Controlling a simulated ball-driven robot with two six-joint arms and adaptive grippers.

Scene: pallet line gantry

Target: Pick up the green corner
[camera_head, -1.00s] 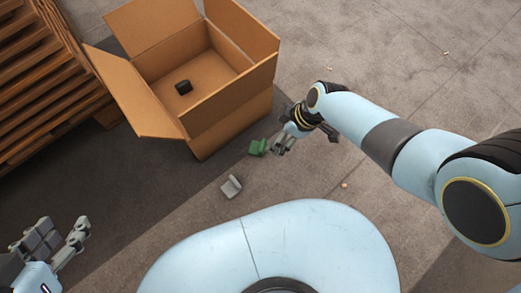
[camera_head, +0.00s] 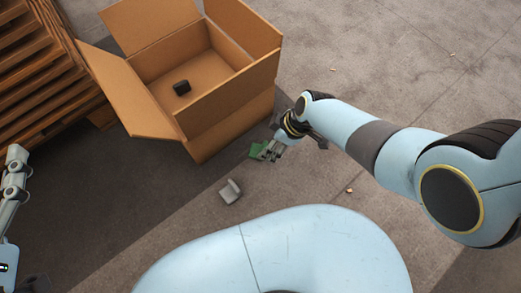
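The green corner (camera_head: 256,151) is a small piece on the floor, just right of the open cardboard box. My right gripper (camera_head: 268,154) is at its right side, and its fingers partly cover the piece. I cannot tell whether they are around it or only beside it, or whether they touch it. My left gripper (camera_head: 14,178) is at the left picture edge, far from the green corner and partly cut off. I cannot see its opening.
A grey corner piece (camera_head: 230,191) lies on the floor below the green one. The open cardboard box (camera_head: 228,100) holds a small black piece (camera_head: 181,88). Stacked wooden pallets (camera_head: 45,75) stand at the upper left. The floor to the right is mostly clear.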

